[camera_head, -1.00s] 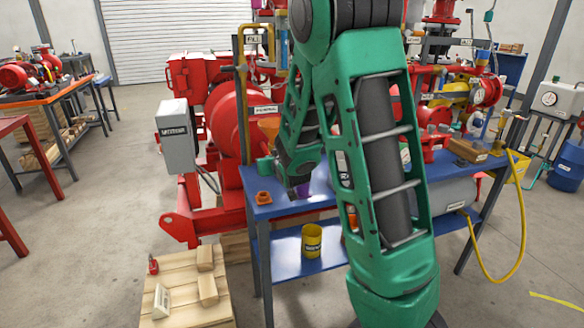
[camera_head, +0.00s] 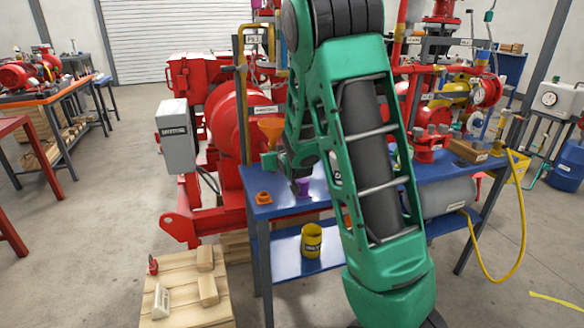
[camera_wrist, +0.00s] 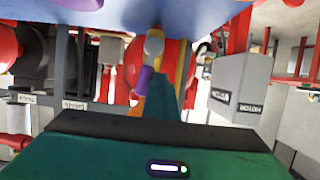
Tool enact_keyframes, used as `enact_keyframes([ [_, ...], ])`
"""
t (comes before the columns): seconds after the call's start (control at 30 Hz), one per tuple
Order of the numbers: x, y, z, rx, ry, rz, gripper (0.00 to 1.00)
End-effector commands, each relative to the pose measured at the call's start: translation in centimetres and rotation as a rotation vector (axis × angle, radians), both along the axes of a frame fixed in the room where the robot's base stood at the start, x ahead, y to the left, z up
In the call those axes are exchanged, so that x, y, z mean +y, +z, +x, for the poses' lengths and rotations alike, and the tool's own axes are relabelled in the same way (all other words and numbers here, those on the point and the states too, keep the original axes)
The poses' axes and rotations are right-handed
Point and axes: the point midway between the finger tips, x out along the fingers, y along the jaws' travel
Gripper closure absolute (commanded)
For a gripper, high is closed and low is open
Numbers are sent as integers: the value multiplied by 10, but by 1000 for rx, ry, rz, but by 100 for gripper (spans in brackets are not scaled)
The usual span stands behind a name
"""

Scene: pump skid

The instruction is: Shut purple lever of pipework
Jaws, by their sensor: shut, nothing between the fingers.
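A purple part (camera_head: 303,187) shows at the blue bench's front, just below the end of my arm. A purple piece (camera_wrist: 145,79) also shows in the wrist view, beside a grey rounded end (camera_wrist: 154,44). I cannot tell if either is the lever or how a lever stands. My gripper (camera_wrist: 160,88) is shut and empty, seen as a narrow teal shape close to the purple piece. Whether they touch is unclear. In the head view my arm hides most of the gripper and the middle of the pipework (camera_head: 436,92).
A grey box (camera_head: 175,135) and red machinery are at left. A pallet (camera_head: 187,300) lies on the floor, front left.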

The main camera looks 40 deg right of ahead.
Motion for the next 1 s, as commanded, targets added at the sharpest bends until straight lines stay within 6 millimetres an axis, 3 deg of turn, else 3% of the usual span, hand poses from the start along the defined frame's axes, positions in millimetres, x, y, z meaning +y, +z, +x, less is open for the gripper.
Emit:
enact_keyframes([
  [0.4,-26,2,-8,-1,-4,-2,100],
  [1.0,-55,-14,-16,1,-3,-1,100],
])
